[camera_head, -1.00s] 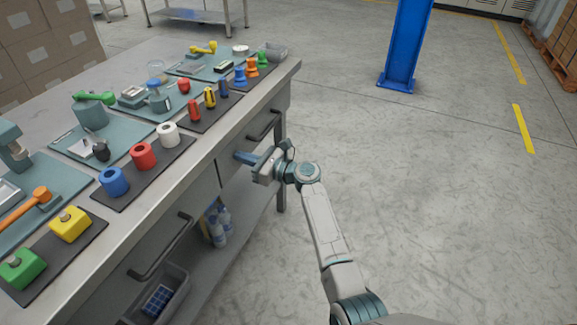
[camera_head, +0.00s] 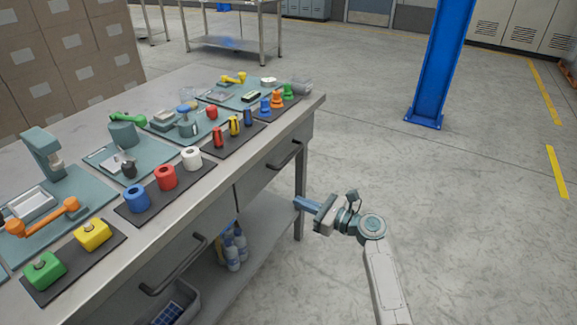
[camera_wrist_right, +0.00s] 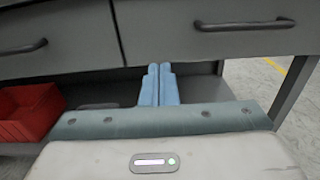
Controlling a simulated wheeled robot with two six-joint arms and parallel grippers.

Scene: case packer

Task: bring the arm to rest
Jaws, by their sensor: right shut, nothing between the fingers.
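My right gripper (camera_head: 300,203) is beside the front of the workbench (camera_head: 215,178), below the level of its top and near its right front leg. Its blue fingers are together with nothing between them. The fingers also show in the right wrist view (camera_wrist_right: 158,85), pointing at the space under the drawers. My right arm (camera_head: 385,285) comes up from the bottom of the head view, over open floor. My left gripper is in neither view.
Drawer handles (camera_head: 286,156) stick out from the bench front, close above my right gripper. Bottles (camera_head: 233,252) stand on the lower shelf. A red bin (camera_wrist_right: 28,112) shows at left in the wrist view. Coloured parts and fixtures cover the bench top. The floor (camera_head: 470,230) to the right is clear.

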